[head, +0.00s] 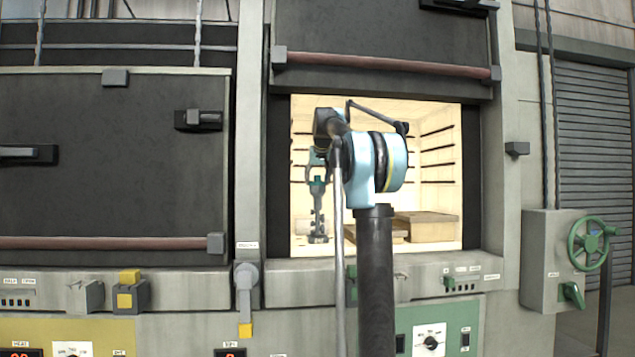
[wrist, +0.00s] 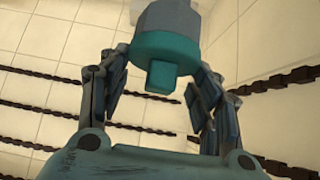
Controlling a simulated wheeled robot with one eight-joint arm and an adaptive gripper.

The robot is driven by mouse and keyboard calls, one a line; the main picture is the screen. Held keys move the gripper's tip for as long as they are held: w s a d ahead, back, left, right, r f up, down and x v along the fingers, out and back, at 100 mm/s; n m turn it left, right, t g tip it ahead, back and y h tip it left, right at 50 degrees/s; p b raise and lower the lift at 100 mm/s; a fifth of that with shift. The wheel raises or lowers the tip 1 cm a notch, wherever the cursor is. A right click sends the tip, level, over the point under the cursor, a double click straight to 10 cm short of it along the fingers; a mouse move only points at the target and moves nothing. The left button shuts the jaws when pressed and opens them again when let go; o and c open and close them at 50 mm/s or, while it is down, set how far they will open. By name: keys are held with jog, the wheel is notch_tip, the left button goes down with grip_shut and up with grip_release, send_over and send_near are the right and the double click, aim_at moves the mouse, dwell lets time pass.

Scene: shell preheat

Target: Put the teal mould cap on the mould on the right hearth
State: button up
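The teal mould cap (wrist: 165,50) shows in the wrist view with its small knob facing me, and it also shows in the head view (head: 318,186). Whether a fingertip touches the cap's side cannot be told. In the head view my gripper hangs just above the cap.
Flat tan slabs (head: 425,227) lie on the kiln floor right of the mould. Dark rods (wrist: 45,95) line the kiln walls. The raised door (head: 385,35) hangs above the opening. The left kiln door (head: 110,160) is shut. My arm blocks the middle of the opening.

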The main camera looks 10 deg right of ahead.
jog(key=o, duration=0.4)
jog(key=v, duration=1.2)
jog(key=shift+r, duration=0.1)
